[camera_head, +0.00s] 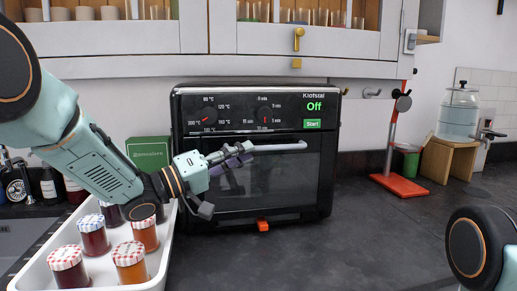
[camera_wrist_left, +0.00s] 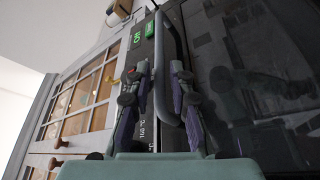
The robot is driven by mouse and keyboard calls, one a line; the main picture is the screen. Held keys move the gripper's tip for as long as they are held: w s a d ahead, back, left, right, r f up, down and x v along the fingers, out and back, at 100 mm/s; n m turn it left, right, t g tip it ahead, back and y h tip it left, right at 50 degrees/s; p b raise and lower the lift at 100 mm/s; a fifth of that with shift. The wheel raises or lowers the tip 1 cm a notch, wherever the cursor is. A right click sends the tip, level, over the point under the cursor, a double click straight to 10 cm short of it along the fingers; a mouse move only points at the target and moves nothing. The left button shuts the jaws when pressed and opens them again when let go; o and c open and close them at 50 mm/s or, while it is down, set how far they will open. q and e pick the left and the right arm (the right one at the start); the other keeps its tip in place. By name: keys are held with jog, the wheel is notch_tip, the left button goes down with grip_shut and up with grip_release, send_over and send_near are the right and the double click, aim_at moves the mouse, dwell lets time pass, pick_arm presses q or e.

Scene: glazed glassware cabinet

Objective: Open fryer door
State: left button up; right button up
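The black fryer (camera_head: 262,188) stands on the dark counter, its panel reading "Klofstal" and "Off". Its glass door is closed, with a grey horizontal handle bar (camera_head: 285,146) along the top. My left gripper (camera_head: 232,155) is at the left end of this handle. In the left wrist view, the handle (camera_wrist_left: 172,45) runs between the two spread fingers of my left gripper (camera_wrist_left: 160,85). The fingers look apart, and I see no clear grip on the bar. Part of my right arm shows at the lower right; its gripper is out of view.
A white tray (camera_head: 158,276) with several lidded jars stands at lower left, under my left arm. A green box (camera_head: 148,152) is left of the fryer. Cabinets (camera_head: 300,41) hang above. A red stand (camera_head: 400,185) and a glass dispenser (camera_head: 458,115) are at right. The counter before the fryer is clear.

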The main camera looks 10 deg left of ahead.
aim_at(261, 148)
pick_arm(q)
jog(key=x, duration=0.5)
jog(key=shift+s+d+f, duration=0.1)
jog(key=shift+s+d, duration=0.05)
jog(key=shift+d, duration=0.15)
jog(key=shift+a, duration=0.25)
jog(key=shift+d, duration=0.3)
jog(key=c, duration=0.3)
jog(key=shift+a, duration=0.1)
grip_shut()
